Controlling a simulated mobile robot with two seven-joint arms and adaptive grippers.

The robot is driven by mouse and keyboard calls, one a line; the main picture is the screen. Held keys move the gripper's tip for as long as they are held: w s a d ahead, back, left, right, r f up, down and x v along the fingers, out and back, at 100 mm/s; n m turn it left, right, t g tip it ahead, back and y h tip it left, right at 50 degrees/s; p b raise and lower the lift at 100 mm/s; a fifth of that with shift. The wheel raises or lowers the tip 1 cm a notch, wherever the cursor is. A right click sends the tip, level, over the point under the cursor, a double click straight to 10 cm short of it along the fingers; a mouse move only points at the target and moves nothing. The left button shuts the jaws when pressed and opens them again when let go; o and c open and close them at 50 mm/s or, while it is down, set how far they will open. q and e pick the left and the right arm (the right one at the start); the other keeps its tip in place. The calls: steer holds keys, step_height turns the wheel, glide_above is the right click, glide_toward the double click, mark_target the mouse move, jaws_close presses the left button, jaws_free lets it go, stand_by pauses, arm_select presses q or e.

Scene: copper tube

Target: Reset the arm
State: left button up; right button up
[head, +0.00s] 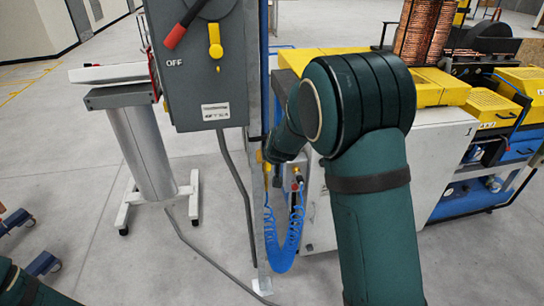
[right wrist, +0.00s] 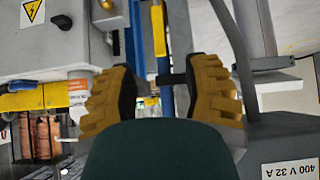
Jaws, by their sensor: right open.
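My right arm (head: 375,210) comes up from the lower right and bends toward the blue and grey post. Its gripper (head: 265,163) is small and partly hidden in the head view, near that post and above the coiled blue hose. In the right wrist view my right gripper (right wrist: 162,92) is open, with two ribbed yellow fingers set apart. A blue post (right wrist: 165,60) and a short dark bar show between and behind the fingers; I see nothing clearly gripped. Only a dark green piece of my left arm (head: 25,288) shows at the lower left; its gripper is out of view.
A grey switch box (head: 205,90) with red and yellow handles stands left of the post (head: 258,200). The coiled blue hose (head: 283,245) hangs beside the white and yellow machine (head: 440,140). A grey pedestal (head: 145,150) stands farther left. Open floor lies at the front left.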

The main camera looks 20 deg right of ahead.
stand_by(0.3)
steer(key=s+a+f+g+y+b, duration=0.15)
steer(key=s+f, duration=0.25)
steer(key=f, duration=0.4)
steer(key=s+a+f+g+b, duration=0.1)
steer(key=s+a+f+b, duration=0.2)
steer(key=f, duration=0.6)
steer(key=s+a+f+g+y+b, duration=0.2)
steer(key=s+a+f, duration=0.5)
steer(key=s, duration=0.4)
steer(key=s+a+f+g+y+b, duration=0.2)
steer(key=s+a+f, duration=0.6)
steer(key=s+f, duration=0.1)
steer(key=shift+s+f+n+y, duration=0.3)
steer(key=shift+s+n+y, duration=0.1)
steer(key=shift+s, duration=0.45)
